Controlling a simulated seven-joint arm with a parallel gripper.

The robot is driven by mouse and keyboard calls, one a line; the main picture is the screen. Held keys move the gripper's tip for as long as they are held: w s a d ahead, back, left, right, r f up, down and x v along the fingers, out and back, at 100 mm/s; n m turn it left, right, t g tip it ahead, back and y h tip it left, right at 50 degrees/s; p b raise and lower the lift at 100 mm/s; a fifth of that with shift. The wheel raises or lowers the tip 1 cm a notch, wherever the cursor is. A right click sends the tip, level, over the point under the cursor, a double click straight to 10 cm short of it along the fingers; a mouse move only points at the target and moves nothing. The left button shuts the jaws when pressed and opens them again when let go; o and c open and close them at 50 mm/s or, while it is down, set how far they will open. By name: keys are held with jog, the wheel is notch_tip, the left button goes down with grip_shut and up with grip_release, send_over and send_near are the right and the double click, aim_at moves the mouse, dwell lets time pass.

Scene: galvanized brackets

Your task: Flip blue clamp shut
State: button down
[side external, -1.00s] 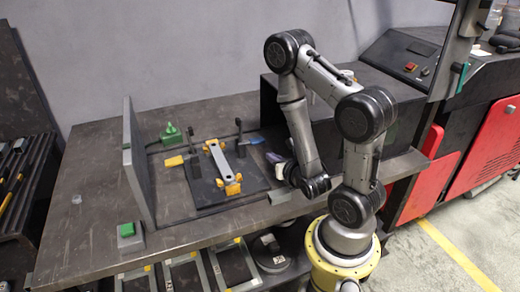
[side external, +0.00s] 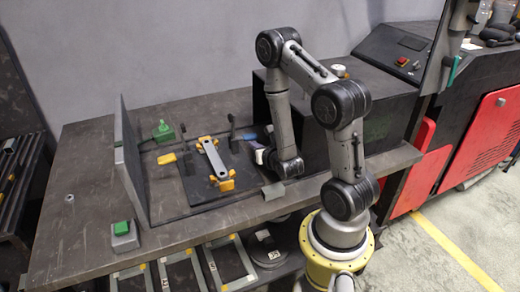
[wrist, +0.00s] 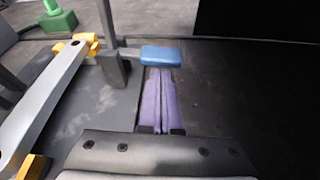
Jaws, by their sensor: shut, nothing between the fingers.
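The blue clamp handle (side external: 250,136) sticks out to the right from the clamp post at the far right of the dark fixture plate (side external: 190,193). My gripper (side external: 260,155) is low at the right of the plate. Its purple fingers (wrist: 160,75) are shut together and empty, with tips at the near edge of the blue pad; I cannot tell whether they touch it. A grey bracket (side external: 211,154) lies on yellow supports (side external: 222,184) left of my gripper.
A yellow clamp handle (side external: 166,158) is on the plate's left side. A tall dark panel (side external: 130,160) stands at left, with a green-topped button box (side external: 122,236) in front.

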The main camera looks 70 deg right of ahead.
aim_at(254, 136)
jog(key=shift+w+d+f, duration=0.25)
jog(key=shift+w+d, duration=0.2)
jog(key=shift+w, duration=0.05)
jog(key=shift+s+d+r, duration=0.1)
jog(key=shift+r, duration=1.55)
jog(key=shift+a+r, duration=0.2)
jog(key=shift+r, duration=0.65)
jog(key=shift+w+a+r, duration=0.25)
jog(key=shift+w+r, duration=0.1)
jog(key=shift+r, duration=0.25)
jog(key=shift+a, duration=0.15)
